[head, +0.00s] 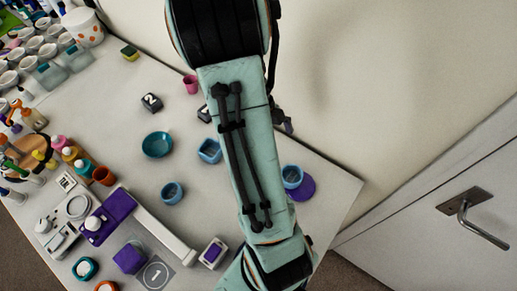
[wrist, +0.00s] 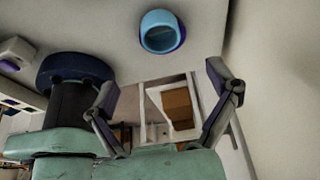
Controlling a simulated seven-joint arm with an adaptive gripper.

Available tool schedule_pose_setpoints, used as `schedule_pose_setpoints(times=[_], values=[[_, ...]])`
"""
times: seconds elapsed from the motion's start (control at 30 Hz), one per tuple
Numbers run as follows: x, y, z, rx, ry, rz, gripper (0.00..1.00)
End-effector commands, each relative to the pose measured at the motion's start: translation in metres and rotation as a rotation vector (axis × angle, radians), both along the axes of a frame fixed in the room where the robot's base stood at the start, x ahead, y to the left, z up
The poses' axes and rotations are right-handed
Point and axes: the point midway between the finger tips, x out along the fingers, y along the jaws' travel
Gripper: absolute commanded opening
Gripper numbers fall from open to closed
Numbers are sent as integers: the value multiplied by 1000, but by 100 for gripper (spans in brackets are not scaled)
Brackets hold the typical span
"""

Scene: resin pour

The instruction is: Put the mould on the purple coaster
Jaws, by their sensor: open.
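A light blue, cup-like mould (head: 292,176) sits on the round purple coaster (head: 303,190) near the table's right edge. The coaster shows past the mould's lower right side. In the wrist view the mould (wrist: 158,33) is at the top, with a strip of the purple coaster (wrist: 181,38) beside it. My gripper (wrist: 162,76) is open and empty, its two fingers wide apart and clear of the mould. In the head view my arm crosses the middle of the table, and I cannot make out the fingers.
Two other blue cups (head: 209,151) (head: 172,192) and a teal bowl (head: 157,145) stand left of my arm. A pink cup (head: 190,85) is farther back. Bottles, a scale and a purple-topped device crowd the left side. A wall and door lie right of the table.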

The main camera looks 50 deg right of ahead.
Motion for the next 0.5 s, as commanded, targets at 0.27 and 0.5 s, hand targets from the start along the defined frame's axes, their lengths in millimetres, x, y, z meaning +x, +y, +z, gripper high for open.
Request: schedule_pose_setpoints(times=[0.27,0.5], values=[[11,13,10,54,-37,138,87],[46,113,66,389,-221,1250,87]])
